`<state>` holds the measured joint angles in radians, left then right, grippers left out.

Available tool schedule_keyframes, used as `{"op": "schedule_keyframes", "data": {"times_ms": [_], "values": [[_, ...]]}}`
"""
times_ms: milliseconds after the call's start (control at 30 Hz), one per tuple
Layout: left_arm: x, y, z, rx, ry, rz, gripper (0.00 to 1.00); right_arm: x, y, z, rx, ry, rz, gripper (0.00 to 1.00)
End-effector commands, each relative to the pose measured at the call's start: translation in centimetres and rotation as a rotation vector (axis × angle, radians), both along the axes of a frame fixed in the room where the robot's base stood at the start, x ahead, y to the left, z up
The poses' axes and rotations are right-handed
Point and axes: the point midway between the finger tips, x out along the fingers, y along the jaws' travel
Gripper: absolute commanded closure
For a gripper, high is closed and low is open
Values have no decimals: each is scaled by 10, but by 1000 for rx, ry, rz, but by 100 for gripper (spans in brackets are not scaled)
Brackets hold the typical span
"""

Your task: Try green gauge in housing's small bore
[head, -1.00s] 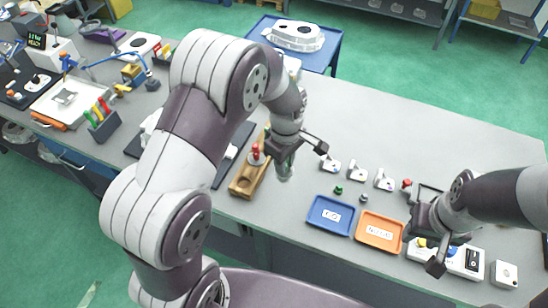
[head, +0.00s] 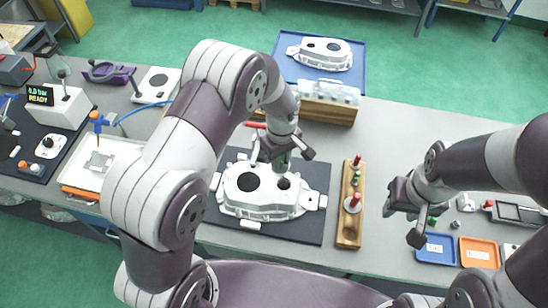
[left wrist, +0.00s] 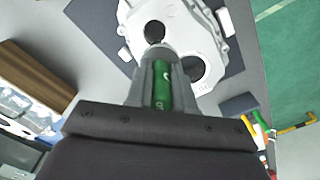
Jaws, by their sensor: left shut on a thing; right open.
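The pale cast housing (head: 262,204) lies on a dark mat (head: 312,222), with a large bore (head: 248,182) and a small bore (head: 284,183) in its top. My left gripper (head: 281,158) is shut on the green gauge (left wrist: 162,88) and stands over the small-bore side of the housing. In the left wrist view the gauge is upright between the fingers, and the small bore (left wrist: 154,32) shows just beyond the fingertips. The gauge's lower end is hidden, so I cannot tell whether it touches the bore. My right gripper (head: 402,214) is open and empty, right of the wooden rack.
The wooden rack (head: 348,228) with red-handled gauges stands right of the mat. A wooden-sided box (head: 328,110) stands behind the housing. A blue tray (head: 436,248) and an orange tray (head: 478,252) lie at the right. A blue cart (head: 290,72) holds another casting.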

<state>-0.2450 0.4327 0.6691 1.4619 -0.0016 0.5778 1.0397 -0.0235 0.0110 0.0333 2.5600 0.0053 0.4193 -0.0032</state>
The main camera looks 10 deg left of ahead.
Motion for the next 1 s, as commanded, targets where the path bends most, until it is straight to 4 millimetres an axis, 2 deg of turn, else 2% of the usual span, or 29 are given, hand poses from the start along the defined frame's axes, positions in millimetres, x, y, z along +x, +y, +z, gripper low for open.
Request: {"op": "schedule_keyframes", "data": {"times_ms": [433,667,1000], "values": [[2,-1,2,0,-1,-41,100,0,0,2,0,0,-1,57],[2,-1,-17,0,-2,-40,100,0,0,-12,0,0,0,57],[2,-1,-55,0,-1,-40,100,0,-1,-38,0,0,0,57]]}}
